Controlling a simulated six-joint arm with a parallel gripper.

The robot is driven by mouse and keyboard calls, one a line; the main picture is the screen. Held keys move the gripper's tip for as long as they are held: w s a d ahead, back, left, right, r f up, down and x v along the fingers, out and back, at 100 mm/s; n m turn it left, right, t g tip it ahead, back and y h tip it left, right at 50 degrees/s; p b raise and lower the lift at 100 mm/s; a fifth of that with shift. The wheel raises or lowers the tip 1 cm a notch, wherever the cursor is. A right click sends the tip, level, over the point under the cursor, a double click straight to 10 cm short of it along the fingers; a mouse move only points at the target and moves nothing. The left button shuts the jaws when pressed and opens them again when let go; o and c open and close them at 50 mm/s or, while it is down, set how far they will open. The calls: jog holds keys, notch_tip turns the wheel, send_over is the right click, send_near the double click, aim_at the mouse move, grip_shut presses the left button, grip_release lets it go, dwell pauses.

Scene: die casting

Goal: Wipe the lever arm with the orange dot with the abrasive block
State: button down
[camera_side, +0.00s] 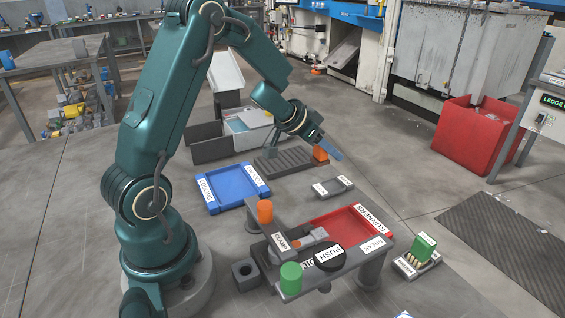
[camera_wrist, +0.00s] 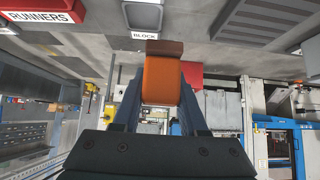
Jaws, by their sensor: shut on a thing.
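My gripper (camera_side: 326,148) is shut on an orange block (camera_wrist: 162,80) with a brown face at its far end. The block also shows in the side view (camera_side: 320,155), raised in the air behind the workstation. On the workstation, a lever arm with a small orange mark (camera_side: 316,234) lies near the CLAMP label, well apart from my gripper. An orange cylinder (camera_side: 265,211) and a green cylinder (camera_side: 291,278) stand at the workstation's left side and front.
A red RUNNERS tray (camera_side: 330,218) sits behind the bench plate and a blue tray (camera_side: 232,187) stands to the left. A black PUSH disc (camera_side: 346,262) is at the front. A ribbed grey rack (camera_side: 285,163) lies near my gripper. Floor to the right is partly clear.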

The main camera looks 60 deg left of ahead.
jog(key=s+a+r, duration=0.4)
jog(key=s+a, duration=0.1)
jog(key=r+m+g+h, duration=0.25)
jog(key=m+h, duration=0.35)
jog(key=m, duration=0.3)
send_over(317, 234)
jog(key=shift+f, duration=3.55)
jog(key=shift+w+f, duration=0.65)
jog(key=shift+f, duration=0.1)
jog(key=shift+w, duration=1.95)
jog(key=shift+s, duration=2.6)
notch_tip(317, 234, up, 8)
